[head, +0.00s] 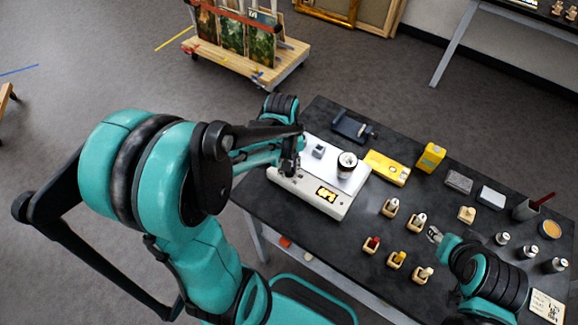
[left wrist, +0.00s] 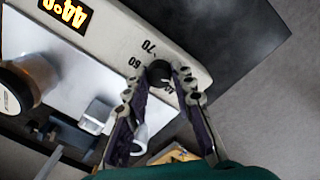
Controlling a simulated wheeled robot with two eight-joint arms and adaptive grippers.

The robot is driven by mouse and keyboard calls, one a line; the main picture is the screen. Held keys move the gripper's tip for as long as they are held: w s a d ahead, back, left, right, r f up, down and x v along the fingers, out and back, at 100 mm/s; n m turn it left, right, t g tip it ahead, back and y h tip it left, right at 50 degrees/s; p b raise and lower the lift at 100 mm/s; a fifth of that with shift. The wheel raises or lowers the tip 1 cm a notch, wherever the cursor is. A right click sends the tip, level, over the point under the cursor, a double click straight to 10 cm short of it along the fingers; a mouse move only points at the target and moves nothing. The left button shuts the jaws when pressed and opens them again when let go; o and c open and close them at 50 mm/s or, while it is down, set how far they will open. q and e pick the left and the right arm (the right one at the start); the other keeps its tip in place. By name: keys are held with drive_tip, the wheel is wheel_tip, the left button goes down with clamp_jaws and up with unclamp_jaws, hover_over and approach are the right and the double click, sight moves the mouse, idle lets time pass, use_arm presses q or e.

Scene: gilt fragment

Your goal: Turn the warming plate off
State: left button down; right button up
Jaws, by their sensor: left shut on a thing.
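The warming plate (head: 316,205) is a white box with a pale metal top on the dark table. Its lit display (head: 326,194) reads about 44 degrees in the left wrist view (left wrist: 66,13). A small dark knob (left wrist: 159,73) sits on its front panel, near the printed marks 60 and 70. My left gripper (head: 288,170) is at the plate's left end, its fingertips (left wrist: 160,80) shut on the knob from both sides. In the head view the gripper hides the knob. My right gripper (head: 434,235) hangs over the table at the right, too small to read.
A yellow level-like tool (head: 387,168), several small bottles in wooden holders (head: 391,207) and a yellow box (head: 431,157) lie to the right. A cart with paintings (head: 245,62) stands behind.

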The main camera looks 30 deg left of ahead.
use_arm(q)
drive_tip(key=shift+n, duration=0.9)
drive_tip(key=c, duration=1.6)
unclamp_jaws()
drive_tip(key=shift+o, duration=0.2)
drive_tip(key=shift+r, duration=0.1)
wheel_tip(320, 180, up, 12)
drive_tip(key=shift+s+a, duration=0.25)
drive_tip(key=shift+s, duration=0.1)
